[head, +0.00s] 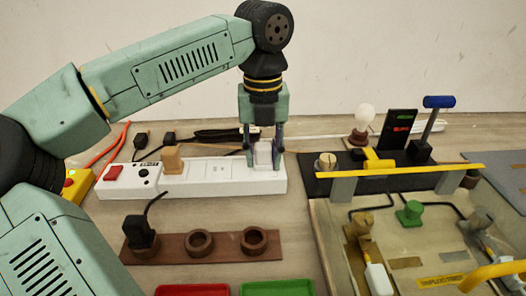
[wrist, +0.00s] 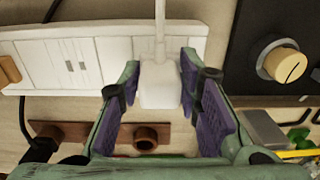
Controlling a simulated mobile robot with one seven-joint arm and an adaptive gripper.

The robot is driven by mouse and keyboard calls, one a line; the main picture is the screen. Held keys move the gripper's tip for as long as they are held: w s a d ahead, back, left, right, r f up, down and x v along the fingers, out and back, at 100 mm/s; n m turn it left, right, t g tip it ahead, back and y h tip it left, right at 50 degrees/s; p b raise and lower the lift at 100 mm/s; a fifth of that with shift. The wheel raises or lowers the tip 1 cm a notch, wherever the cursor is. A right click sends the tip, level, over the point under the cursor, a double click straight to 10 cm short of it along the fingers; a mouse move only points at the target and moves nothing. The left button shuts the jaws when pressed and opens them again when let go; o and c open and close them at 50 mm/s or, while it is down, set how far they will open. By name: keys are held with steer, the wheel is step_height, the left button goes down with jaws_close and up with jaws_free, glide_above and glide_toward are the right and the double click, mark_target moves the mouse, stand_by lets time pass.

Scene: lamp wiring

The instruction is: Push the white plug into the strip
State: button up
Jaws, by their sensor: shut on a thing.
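The white power strip (head: 215,182) lies across the bench, and its face with dark slots (wrist: 70,62) shows in the wrist view. My gripper (head: 263,160) points down over the right end of the strip. Its purple fingers are shut on the white plug (head: 263,152). In the wrist view the plug (wrist: 160,86) sits between the fingers (wrist: 160,78), and its white cord runs away from it. The plug is at the strip's right end. I cannot tell whether its pins are in a socket, as its underside is hidden.
A tan plug (head: 172,160) stands in the strip, near the red switch (head: 113,173). A brown rack (head: 225,247) in front holds a black plug (head: 139,232) and has two empty rings. A dark panel with a yellow bar (head: 400,168) stands close on the right.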

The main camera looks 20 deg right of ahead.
steer(key=shift+f, duration=0.1)
steer(key=o, duration=1.2)
steer(key=shift+c, duration=0.2)
